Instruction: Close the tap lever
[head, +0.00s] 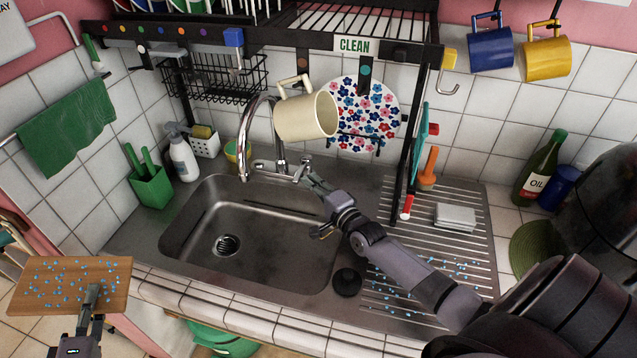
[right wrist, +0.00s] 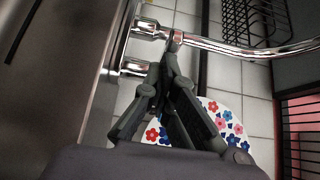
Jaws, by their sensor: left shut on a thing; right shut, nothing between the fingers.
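The chrome tap (head: 279,140) stands behind the sink (head: 190,236), with its curved spout rising to the left of a cream mug. A small tap lever (head: 299,170) shows at the tap's right side. My right gripper (head: 310,180) is shut and empty, its tips at or very near this lever; contact is unclear. In the right wrist view my shut fingers (right wrist: 172,48) overlap the tap's chrome body (right wrist: 147,29), with the spout (right wrist: 250,48) running right. My left gripper (head: 93,292) is shut on a wooden board (head: 40,298) speckled with blue bits.
The cream mug (head: 305,117) hangs close above the tap. A rack (head: 300,38) and a flowered plate (head: 385,100) are behind. A black stopper (head: 346,282) lies on the sink's front edge. Blue bits lie on the ribbed drainboard (head: 470,222). The basin is empty.

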